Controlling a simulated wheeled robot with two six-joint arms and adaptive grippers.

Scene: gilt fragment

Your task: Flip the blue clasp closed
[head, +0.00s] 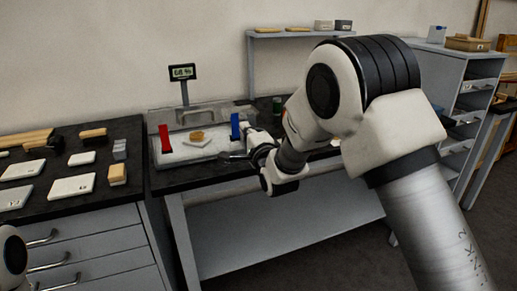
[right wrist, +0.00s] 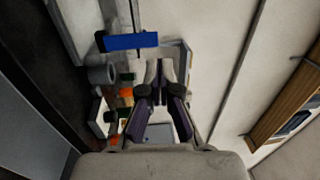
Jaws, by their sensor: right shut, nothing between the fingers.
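The blue clasp (head: 236,126) stands upright at the right side of a pale tray (head: 190,156) on the bench. In the right wrist view it is a blue bar (right wrist: 130,41) beyond the fingertips and a little left of them. A red clasp (head: 165,138) stands upright, slightly tilted, at the tray's left side. A small golden-brown fragment (head: 197,135) lies in the tray. My right gripper (head: 232,156) is close in front of the blue clasp; its fingers (right wrist: 161,72) are shut and empty. I cannot tell whether they touch the clasp. My left gripper is out of view.
A small display (head: 182,72) on a post stands behind the tray. A dark-topped cabinet (head: 100,140) at left carries several pale slabs and wooden blocks. A shelf (head: 300,34) with boxes is behind; a grey drawer unit (head: 475,100) stands right. My right arm hides part of the bench.

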